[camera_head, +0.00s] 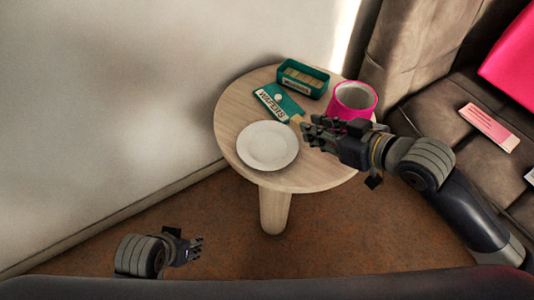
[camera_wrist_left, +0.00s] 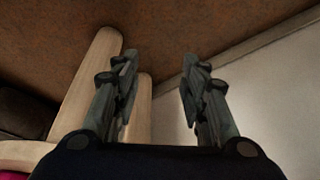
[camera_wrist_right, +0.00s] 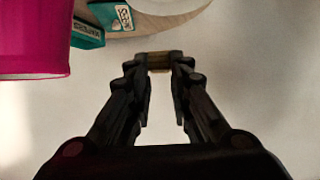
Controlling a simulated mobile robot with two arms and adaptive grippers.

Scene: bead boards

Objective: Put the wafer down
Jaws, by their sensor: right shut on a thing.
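My right gripper (camera_head: 308,126) is shut on a small tan wafer (camera_wrist_right: 159,61), gripped between its fingertips. The wafer also shows in the head view (camera_head: 297,119), above the round wooden table near the plate's upper right edge. A white plate (camera_head: 267,146) lies empty on the table, to the left of the right gripper. Its edge seems to show at the top of the right wrist view (camera_wrist_right: 170,5). My left gripper (camera_head: 195,248) is low at the left, away from the table; its fingers are apart and empty in the left wrist view (camera_wrist_left: 160,75).
On the table (camera_head: 232,108) are a teal wafer packet (camera_head: 273,101), a teal box holding wafers (camera_head: 304,78) and a pink mug (camera_head: 354,98) close behind the right gripper. A brown sofa (camera_head: 415,60) stands at the right, a pale wall at the left.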

